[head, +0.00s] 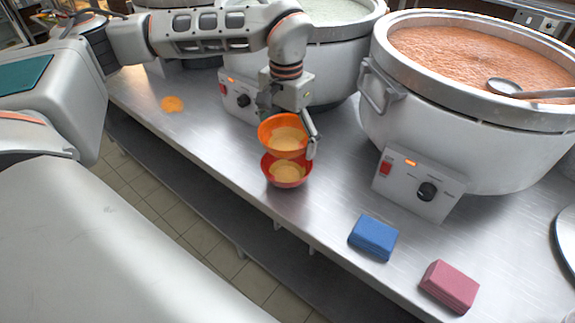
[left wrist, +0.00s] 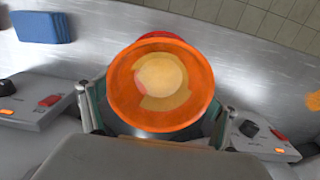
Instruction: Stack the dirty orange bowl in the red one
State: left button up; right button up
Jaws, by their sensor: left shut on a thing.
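The orange bowl (head: 283,136) has a tan stain inside and is held in my left gripper (head: 288,128), which is shut on it. In the left wrist view the orange bowl (left wrist: 160,85) sits between the two fingers of the left gripper (left wrist: 155,118). The red bowl (head: 287,172), also with a tan patch inside, stands on the steel counter just below the orange bowl in the head view. In the left wrist view only a sliver of the red bowl (left wrist: 157,35) shows past the orange rim. Whether the two bowls touch I cannot tell. My right gripper is not in view.
A large pot of reddish congee (head: 470,100) with a ladle (head: 505,86) stands to the right, another pot (head: 335,50) behind the gripper. A blue sponge (head: 374,237) and a pink sponge (head: 449,286) lie to the right. An orange spill (head: 172,103) marks the counter at left.

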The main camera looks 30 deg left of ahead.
aim_at(286, 147)
pick_arm(q)
notch_tip(286, 147, down, 3)
jog(key=shift+f, duration=0.65)
jog(key=shift+s+f+b, duration=0.15)
jog(key=shift+f+b, duration=0.1)
jog(key=shift+f, duration=0.9)
jog(key=shift+s+f+b, duration=0.1)
jog(key=shift+f+b, duration=0.15)
jog(key=shift+f, duration=0.9)
jog(key=o, duration=1)
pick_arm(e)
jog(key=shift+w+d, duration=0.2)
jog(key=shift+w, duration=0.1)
pick_arm(q)
jog(key=shift+r, duration=0.4)
jog(key=r, duration=0.3)
jog(key=r+p, duration=0.1)
jog(key=r, duration=0.6)
jog(key=shift+w+r+p, duration=0.3)
jog(key=shift+r, duration=0.5)
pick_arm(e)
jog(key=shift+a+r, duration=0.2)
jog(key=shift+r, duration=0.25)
